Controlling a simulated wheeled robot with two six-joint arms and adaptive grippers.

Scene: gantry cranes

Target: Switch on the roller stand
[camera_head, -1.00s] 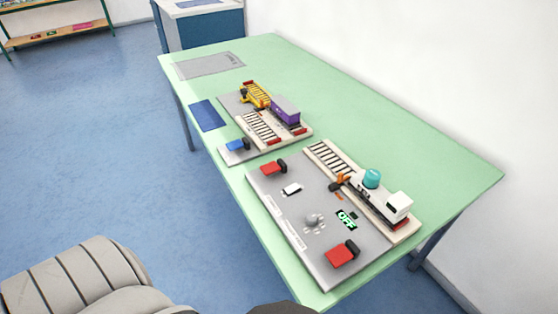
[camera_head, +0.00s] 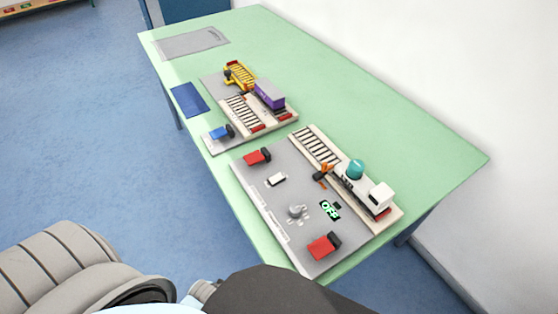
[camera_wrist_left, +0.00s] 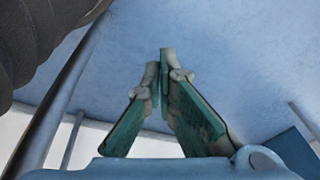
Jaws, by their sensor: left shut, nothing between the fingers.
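A grey panel board (camera_head: 262,208) lies at the near end of the green table. It carries a small white switch-like piece (camera_head: 276,179), a grey knob (camera_head: 298,212) and a display (camera_head: 330,210) with green letters that seem to read OFF. A red block with a black part (camera_head: 257,156) sits at its far end and another (camera_head: 323,246) at its near end. I cannot tell which part is the roller stand. My left gripper (camera_wrist_left: 164,62) is shut and empty in the left wrist view, over blue floor, away from the board. My right gripper is not in view.
Beside the panel, a track board holds a white vehicle with a teal tank (camera_head: 356,169). Farther back are a yellow crane (camera_head: 240,76), a purple container (camera_head: 270,95), a blue block (camera_head: 221,132) and a blue sheet (camera_head: 190,100). The table's right side (camera_head: 400,130) is clear.

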